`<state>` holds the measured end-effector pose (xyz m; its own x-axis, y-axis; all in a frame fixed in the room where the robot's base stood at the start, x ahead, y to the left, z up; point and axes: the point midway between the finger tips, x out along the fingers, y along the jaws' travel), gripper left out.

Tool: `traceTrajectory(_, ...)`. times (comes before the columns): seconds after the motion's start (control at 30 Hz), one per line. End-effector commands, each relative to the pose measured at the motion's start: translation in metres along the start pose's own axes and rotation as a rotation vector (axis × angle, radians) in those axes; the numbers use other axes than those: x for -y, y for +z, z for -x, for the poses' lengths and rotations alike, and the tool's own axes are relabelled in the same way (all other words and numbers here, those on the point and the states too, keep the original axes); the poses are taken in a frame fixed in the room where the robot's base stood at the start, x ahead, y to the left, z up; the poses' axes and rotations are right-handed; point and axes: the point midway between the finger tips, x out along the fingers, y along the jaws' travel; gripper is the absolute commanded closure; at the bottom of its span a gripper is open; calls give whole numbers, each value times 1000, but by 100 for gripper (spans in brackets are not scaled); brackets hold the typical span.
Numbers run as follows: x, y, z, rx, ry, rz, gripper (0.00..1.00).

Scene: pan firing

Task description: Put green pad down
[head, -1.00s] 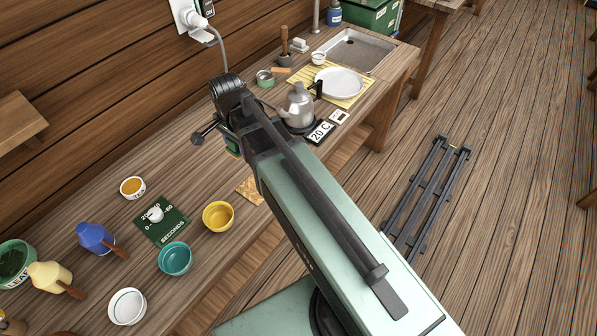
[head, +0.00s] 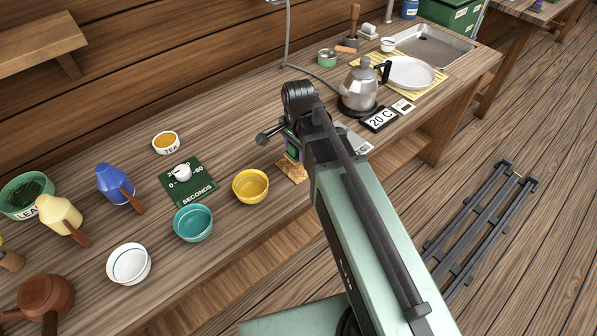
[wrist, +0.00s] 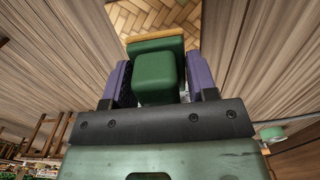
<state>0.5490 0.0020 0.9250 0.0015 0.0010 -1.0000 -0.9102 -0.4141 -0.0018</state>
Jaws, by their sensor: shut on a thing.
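The green pad (wrist: 156,78) is between the two purple fingers of my gripper (wrist: 157,68) in the wrist view. My gripper is shut on it. A wider green part with a pale wooden edge shows just beyond it. Past that lies a herringbone-patterned wooden mat (wrist: 150,14). In the head view the mat (head: 292,173) is on the bench near its front edge, and my gripper (head: 291,152) is right above or at it, partly hidden by my arm. I cannot tell whether the pad touches the mat.
A yellow bowl (head: 250,186) stands close left of the mat. A dark green seconds card (head: 190,187) and a teal bowl (head: 193,223) lie farther left.

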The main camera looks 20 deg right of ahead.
Motion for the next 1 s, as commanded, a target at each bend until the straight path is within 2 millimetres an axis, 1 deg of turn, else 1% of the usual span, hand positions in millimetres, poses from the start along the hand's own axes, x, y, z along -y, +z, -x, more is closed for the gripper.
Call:
traceTrajectory(0.07, 0, 0, 0, 0, 0, 0, 66)
traceTrajectory(0.13, 0, 0, -11, 0, 0, 0, 66)
traceTrajectory(0.23, 0, 0, -35, 0, 0, 0, 66)
traceTrajectory(0.3, 0, 0, -45, 0, 0, 0, 66)
traceTrajectory(0.5, 0, 0, -40, 0, 0, 0, 66)
traceTrajectory(0.67, 0, 0, -44, 0, 0, 0, 66)
traceTrajectory(0.7, 0, 0, -44, 0, 0, 0, 44)
traceTrajectory(0.83, 0, 0, -43, 0, 0, 0, 24)
traceTrajectory(0.87, 0, 0, -43, 0, 0, 0, 22)
traceTrajectory(1.0, 0, 0, -43, 0, 0, 0, 22)
